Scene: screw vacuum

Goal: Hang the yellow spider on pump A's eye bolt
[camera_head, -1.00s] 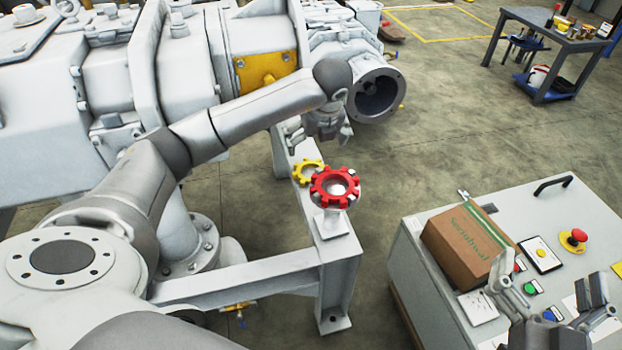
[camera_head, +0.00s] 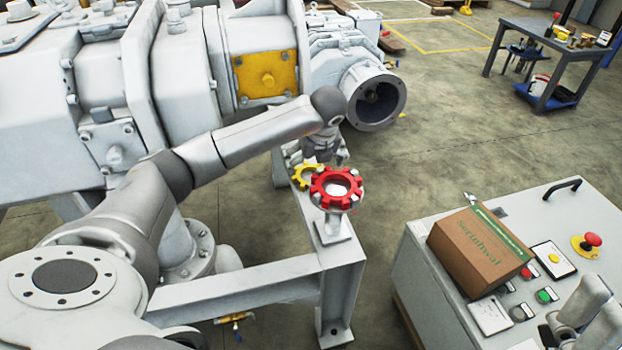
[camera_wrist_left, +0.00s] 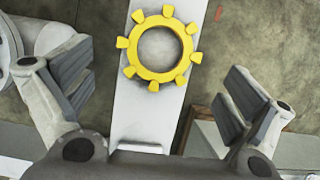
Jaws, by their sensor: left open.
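The yellow spider (camera_head: 303,176), a toothed ring, lies on the pale frame rail, partly hidden behind a red toothed ring in the head view. It shows whole in the left wrist view (camera_wrist_left: 184,61). My left gripper (camera_head: 325,155) is just above and behind the red ring, by the yellow spider. In the wrist view its open, empty fingers (camera_wrist_left: 160,80) stand on either side of and short of the spider. My right gripper (camera_head: 588,318) is partly cut off at the lower right; its jaw opening is unclear. I cannot make out pump A's eye bolt.
The red toothed ring (camera_head: 323,199) sits on a post on the rail, close in front of my left gripper. Large pale machinery (camera_head: 185,70) fills the left. A control cabinet (camera_head: 420,275) with a cardboard box (camera_head: 470,255) stands at right. Open floor (camera_head: 450,130) lies behind.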

